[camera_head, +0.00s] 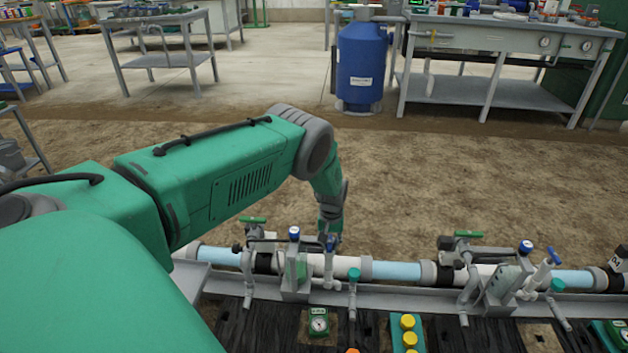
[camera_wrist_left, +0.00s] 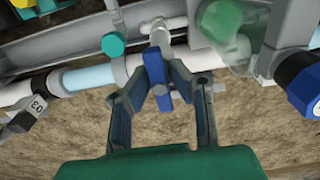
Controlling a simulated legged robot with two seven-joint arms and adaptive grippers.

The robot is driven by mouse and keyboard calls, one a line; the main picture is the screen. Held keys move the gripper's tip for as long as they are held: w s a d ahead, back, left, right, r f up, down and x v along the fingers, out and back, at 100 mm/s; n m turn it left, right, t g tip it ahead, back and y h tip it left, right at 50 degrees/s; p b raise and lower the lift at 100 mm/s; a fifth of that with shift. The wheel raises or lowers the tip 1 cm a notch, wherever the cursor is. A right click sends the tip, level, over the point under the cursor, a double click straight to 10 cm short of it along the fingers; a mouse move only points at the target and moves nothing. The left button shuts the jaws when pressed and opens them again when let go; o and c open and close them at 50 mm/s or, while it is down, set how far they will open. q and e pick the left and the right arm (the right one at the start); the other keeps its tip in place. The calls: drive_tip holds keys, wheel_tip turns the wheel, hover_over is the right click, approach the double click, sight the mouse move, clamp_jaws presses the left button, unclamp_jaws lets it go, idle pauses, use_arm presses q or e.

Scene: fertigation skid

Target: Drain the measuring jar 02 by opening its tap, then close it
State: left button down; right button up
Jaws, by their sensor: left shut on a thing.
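My left gripper (camera_head: 330,240) reaches down to the pipe line in the head view. In the left wrist view its two fingers (camera_wrist_left: 158,85) are closed around a blue tap handle (camera_wrist_left: 155,66), which lies between the fingertips on a small white fitting. A clear jar (camera_wrist_left: 222,20) with green showing inside stands beside the tap in the wrist view. It also shows as a greyish-green body (camera_head: 296,266) just left of my gripper in the head view. No number is readable on this jar, and my gripper partly hides the tap in the head view. My right gripper is not in view.
A similar jar (camera_head: 508,283) with a blue-handled tap stands farther right. A teal-capped post (camera_head: 355,275) is close to my gripper. A green-handled valve (camera_head: 252,222) is left. Open soil lies behind the pipe.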

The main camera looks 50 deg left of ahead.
use_arm(q)
drive_tip(key=n, duration=1.9)
drive_tip(key=shift+s+f, duration=0.1)
drive_tip(key=shift+s, duration=0.1)
idle(5.7)
